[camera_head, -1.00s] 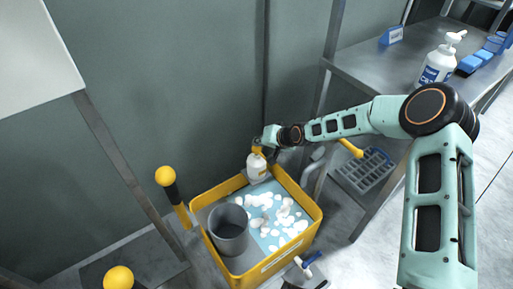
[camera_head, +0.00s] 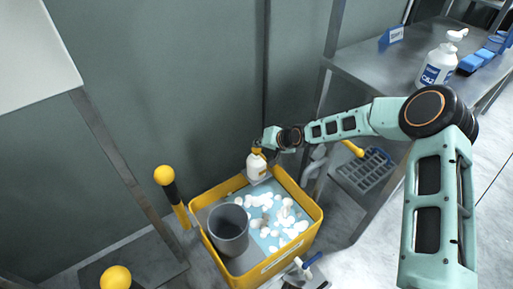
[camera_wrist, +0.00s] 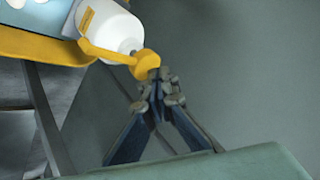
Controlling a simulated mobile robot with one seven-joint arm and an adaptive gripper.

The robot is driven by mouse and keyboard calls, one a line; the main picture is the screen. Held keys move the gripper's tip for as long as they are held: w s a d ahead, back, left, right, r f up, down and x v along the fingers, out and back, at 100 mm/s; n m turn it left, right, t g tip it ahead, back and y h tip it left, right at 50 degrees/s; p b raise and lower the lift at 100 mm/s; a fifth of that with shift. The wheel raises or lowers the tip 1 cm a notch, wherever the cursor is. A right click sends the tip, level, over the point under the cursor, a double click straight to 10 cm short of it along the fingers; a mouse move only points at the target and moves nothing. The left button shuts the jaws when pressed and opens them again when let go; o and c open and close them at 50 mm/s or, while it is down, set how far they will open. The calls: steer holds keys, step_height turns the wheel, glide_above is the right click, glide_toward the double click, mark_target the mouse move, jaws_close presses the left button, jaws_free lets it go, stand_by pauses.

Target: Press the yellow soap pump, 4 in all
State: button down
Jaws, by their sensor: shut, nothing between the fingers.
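The yellow soap pump (camera_head: 257,150) tops a white bottle (camera_head: 256,167) at the back edge of the yellow tub. In the wrist view the yellow pump head (camera_wrist: 143,64) and its long spout show, with part of the white bottle (camera_wrist: 112,28). My gripper (camera_wrist: 158,80) is shut and empty, its fingertips right at the pump head. I cannot tell whether they touch it or how far the pump is pressed. In the head view my gripper (camera_head: 264,146) is small and partly hidden near the pump's top.
The yellow tub (camera_head: 305,225) holds blue liquid with white foam and a grey cylinder (camera_head: 228,230). Yellow-knobbed levers (camera_head: 165,176) stand left of it. A metal bench (camera_head: 380,72) at right carries another white pump bottle (camera_head: 437,66). A grey wall is behind.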

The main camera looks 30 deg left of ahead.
mark_target(258, 149)
steer(key=shift+s+f+b, duration=0.1)
steer(key=shift+f+b, duration=0.2)
steer(key=shift+f, duration=0.2)
stand_by(0.4)
steer(key=shift+r+p, duration=0.7)
steer(key=shift+r, duration=0.65)
steer(key=shift+r, duration=0.1)
steer(key=shift+r+p, duration=1.35)
steer(key=shift+r, duration=1.15)
